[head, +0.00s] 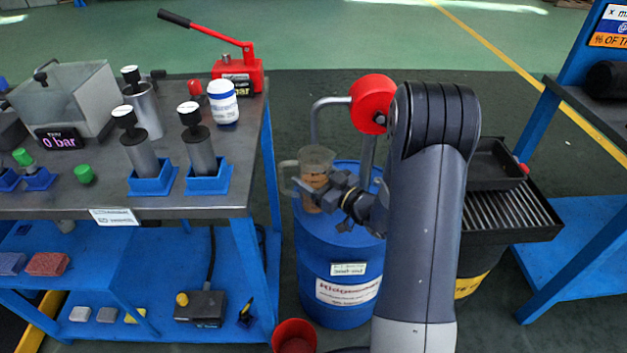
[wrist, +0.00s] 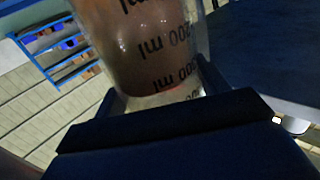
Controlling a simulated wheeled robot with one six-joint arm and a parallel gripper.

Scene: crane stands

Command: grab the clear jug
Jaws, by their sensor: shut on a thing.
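The clear jug (head: 316,166) is in the head view, upright over the top of a blue drum (head: 341,268), with its handle to the left and brownish contents inside. My gripper (head: 325,190) is at the jug's right side, shut on its body. In the wrist view the jug (wrist: 150,45) fills the upper middle between my fingers (wrist: 160,105), and its black ml markings show. I cannot tell whether the jug's base touches the drum top.
A blue workbench (head: 240,195) stands left of the drum, with a red hand pump (head: 237,75) and a white bottle (head: 222,102) on it. A curved grey pipe (head: 315,115) with a red wheel rises behind the jug. A black grated tray (head: 510,210) is to the right.

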